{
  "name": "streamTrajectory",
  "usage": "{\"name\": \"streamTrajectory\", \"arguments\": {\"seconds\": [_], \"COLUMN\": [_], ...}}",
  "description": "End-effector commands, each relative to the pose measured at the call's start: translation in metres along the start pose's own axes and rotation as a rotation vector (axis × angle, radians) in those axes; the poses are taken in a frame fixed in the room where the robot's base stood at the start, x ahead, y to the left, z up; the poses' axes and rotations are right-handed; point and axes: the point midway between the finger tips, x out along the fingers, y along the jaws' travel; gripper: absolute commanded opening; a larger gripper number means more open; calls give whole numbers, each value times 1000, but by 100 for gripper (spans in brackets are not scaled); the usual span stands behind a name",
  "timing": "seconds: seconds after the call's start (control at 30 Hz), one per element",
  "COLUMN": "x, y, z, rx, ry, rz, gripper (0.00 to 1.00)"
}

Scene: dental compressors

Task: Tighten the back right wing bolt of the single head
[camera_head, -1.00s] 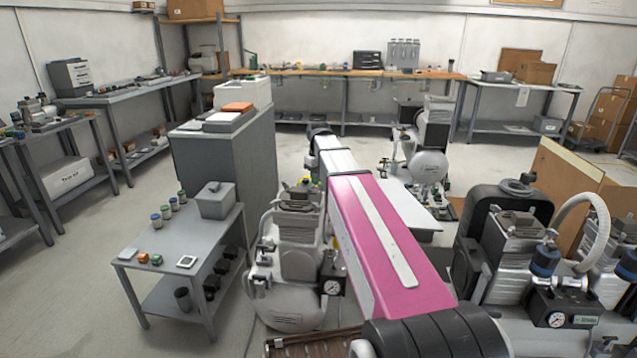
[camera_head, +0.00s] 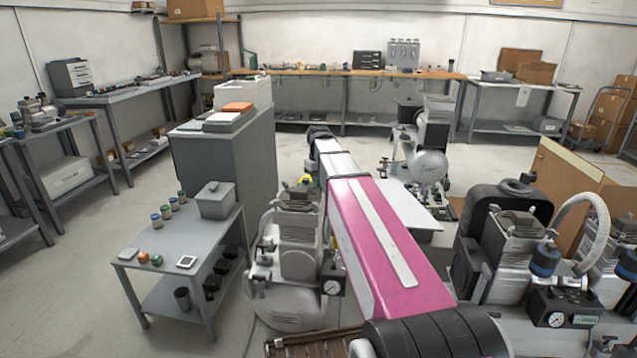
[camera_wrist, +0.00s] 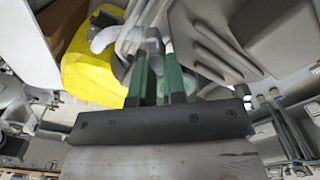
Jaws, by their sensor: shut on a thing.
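The compressor with the single head (camera_head: 297,262) stands left of my pink and white arm in the head view, with a gauge on its right side. Its finned grey head (camera_head: 298,202) is at the top, partly behind my arm. In the wrist view, my gripper (camera_wrist: 160,68) has green fingers close together at a small part beside the grey finned casting (camera_wrist: 230,40). The fingers are shut on it; the part is mostly hidden between them, so its shape is unclear. A yellow part (camera_wrist: 95,65) lies just left of the fingers.
A grey cart (camera_head: 180,250) with jars and a box stands left of the compressor. Larger compressors (camera_head: 515,250) stand close on the right. A brown slatted crate or mat (camera_head: 315,343) lies in front. Floor at left is clear.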

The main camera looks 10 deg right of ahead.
Motion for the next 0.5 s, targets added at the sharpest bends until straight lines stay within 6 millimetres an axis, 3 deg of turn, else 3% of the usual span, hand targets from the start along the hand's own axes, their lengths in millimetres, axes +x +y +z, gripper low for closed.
{"name": "streamTrajectory", "arguments": {"seconds": [0.5], "x": [0], "y": [7], "z": [1], "rx": [387], "ry": [-1], "rz": [0], "gripper": [0]}}
